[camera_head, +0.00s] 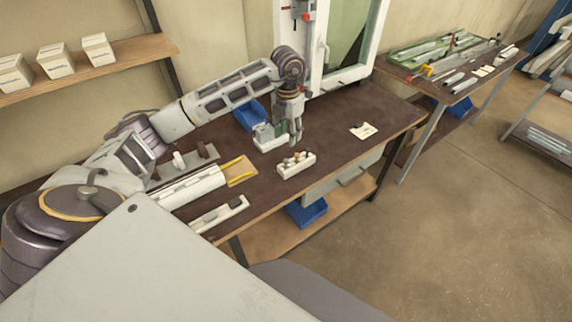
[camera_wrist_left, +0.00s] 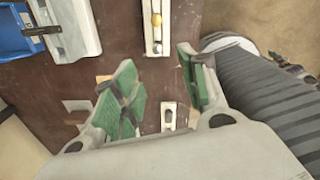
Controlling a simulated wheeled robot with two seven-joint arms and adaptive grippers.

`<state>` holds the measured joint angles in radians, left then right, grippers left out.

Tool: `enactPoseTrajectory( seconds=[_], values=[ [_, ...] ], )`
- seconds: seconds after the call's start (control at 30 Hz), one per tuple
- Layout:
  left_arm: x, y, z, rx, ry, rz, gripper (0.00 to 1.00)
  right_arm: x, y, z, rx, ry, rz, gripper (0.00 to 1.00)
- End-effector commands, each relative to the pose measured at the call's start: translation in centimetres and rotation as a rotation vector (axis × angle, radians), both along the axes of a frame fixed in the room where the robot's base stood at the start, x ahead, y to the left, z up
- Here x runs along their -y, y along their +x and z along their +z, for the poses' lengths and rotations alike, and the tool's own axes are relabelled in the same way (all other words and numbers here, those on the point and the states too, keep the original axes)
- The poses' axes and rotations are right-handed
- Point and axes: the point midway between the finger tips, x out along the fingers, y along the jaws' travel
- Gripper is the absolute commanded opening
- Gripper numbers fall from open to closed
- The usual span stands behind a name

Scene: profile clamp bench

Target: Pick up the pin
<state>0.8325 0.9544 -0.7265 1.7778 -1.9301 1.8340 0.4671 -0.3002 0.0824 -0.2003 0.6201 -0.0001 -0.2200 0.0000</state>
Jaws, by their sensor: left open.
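A white block (camera_head: 297,166) with several small upright pieces stands near the front edge of the bench. A brass-coloured one, seemingly the pin (camera_head: 298,155), shows on it, but it is too small to tell in detail. In the left wrist view, the white block (camera_wrist_left: 150,35) lies at the top, beyond the fingertips, with the brass-coloured pin (camera_wrist_left: 156,19) on it. My left gripper (camera_head: 297,140) points down above the bench, just behind the block. In the left wrist view, my left gripper (camera_wrist_left: 158,88) has its green-padded fingers apart and nothing between them. My right gripper is out of view.
A white fixture (camera_head: 268,143) and a blue bin (camera_head: 250,114) stand behind the gripper. A pale card with a dark piece (camera_head: 363,131) lies to the right. Bare bench (camera_head: 335,155) surrounds the block's right side.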

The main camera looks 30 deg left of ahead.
Motion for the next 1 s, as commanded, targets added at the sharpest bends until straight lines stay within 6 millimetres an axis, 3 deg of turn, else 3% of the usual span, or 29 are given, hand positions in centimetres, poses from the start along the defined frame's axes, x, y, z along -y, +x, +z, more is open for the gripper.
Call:
enactPoseTrajectory(
  seconds=[0.47, 1.0],
  values=[
    [-0.2, 0.0, -0.4, -0.002, 0.006, 0.003, 0.43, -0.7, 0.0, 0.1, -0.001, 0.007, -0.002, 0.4],
    [-0.2, -0.1, -6.6, -0.004, 0.005, 0.003, 0.43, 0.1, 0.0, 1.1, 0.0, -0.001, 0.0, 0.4]
  ],
)
